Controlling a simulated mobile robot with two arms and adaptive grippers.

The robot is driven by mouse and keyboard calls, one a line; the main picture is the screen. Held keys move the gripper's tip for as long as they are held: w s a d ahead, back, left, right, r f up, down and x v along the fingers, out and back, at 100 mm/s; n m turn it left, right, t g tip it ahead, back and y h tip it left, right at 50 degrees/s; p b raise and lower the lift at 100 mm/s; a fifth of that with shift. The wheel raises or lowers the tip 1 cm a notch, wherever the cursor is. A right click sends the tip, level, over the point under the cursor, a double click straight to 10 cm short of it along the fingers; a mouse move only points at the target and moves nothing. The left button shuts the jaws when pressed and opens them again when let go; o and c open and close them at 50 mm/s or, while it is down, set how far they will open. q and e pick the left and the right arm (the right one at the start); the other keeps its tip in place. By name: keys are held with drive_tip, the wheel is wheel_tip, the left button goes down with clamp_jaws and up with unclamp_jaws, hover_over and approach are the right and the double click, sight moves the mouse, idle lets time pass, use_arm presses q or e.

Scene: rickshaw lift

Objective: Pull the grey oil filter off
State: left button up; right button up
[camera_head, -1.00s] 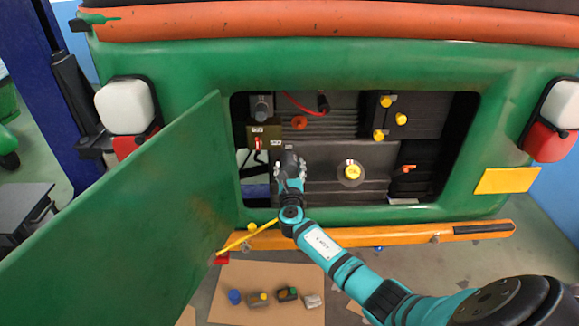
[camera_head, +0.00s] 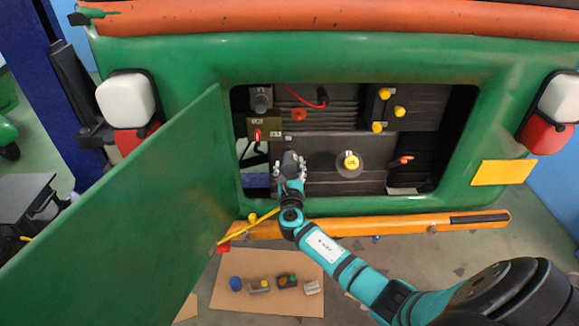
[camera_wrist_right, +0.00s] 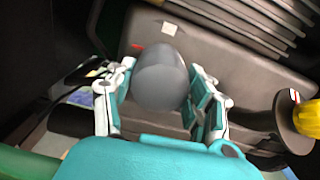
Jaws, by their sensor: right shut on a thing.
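The grey oil filter (camera_wrist_right: 161,82) is a smooth dark-grey rounded cylinder between the fingers of my right gripper (camera_wrist_right: 160,98) in the right wrist view. The fingers press on it from both sides. In the head view my right gripper (camera_head: 290,172) reaches into the engine bay at its lower left, in front of the engine. The filter's dark end (camera_head: 290,158) shows there just above the fingers. Whether the filter is still seated on its mount is hidden. My left gripper is not in view.
The green hatch door (camera_head: 130,200) stands open at the left. A yellow cap (camera_head: 351,162) sits right of the gripper. The orange bumper (camera_head: 370,225) runs below the opening. Small parts lie on a cardboard sheet (camera_head: 265,303) on the floor.

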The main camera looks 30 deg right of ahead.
sight(290, 170)
drive_tip(key=shift+p+v, duration=1)
drive_tip(key=shift+v, duration=1.05)
drive_tip(key=shift+s+a+r, duration=0.1)
drive_tip(key=shift+s+a, duration=0.2)
drive_tip(key=shift+s, duration=0.05)
drive_tip(key=shift+s, duration=0.1)
